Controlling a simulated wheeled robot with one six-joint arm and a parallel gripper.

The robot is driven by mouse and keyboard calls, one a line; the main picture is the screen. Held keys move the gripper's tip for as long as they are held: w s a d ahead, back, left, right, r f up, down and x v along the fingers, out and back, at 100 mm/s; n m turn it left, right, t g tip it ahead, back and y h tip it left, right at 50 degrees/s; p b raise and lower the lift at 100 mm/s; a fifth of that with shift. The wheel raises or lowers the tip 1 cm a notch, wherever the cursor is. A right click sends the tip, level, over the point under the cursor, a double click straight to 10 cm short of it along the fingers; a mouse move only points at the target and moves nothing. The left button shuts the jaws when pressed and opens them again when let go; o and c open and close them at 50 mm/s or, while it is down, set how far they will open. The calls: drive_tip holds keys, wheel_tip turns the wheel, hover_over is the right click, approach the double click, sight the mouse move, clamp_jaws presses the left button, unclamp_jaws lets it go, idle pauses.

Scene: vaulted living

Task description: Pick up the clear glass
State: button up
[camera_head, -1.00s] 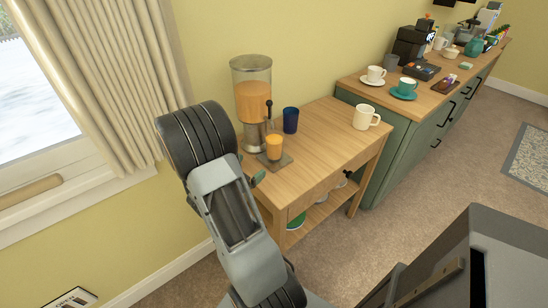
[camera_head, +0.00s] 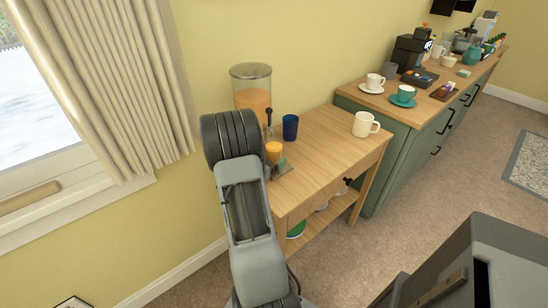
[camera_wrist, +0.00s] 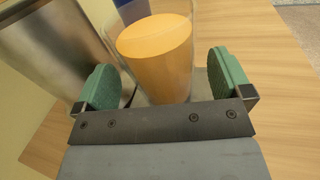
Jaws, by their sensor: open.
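In the head view the glass (camera_head: 273,152) is at the left end of the wooden side table (camera_head: 330,140), just in front of the juice dispenser (camera_head: 251,88); my arm partly hides this area. My gripper (camera_wrist: 168,82) is open in the wrist view, with one green-padded finger on each side of the glass. The glass lies between and slightly beyond the fingertips, with a visible gap to the right finger. Its base is hidden behind the gripper's dark bar.
The metal dispenser base (camera_wrist: 60,50) stands close to the left finger. A dark blue cup (camera_head: 290,127) is just behind the glass, and a cream mug (camera_head: 365,124) is further right. The table's middle is clear. A green cabinet (camera_head: 385,150) with cups adjoins on the right.

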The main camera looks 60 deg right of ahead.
drive_tip(key=shift+s+d, duration=0.1)
drive_tip(key=shift+d, duration=0.9)
drive_tip(key=shift+c, duration=0.4)
drive_tip(key=shift+r, duration=0.1)
drive_tip(key=c, duration=1.3)
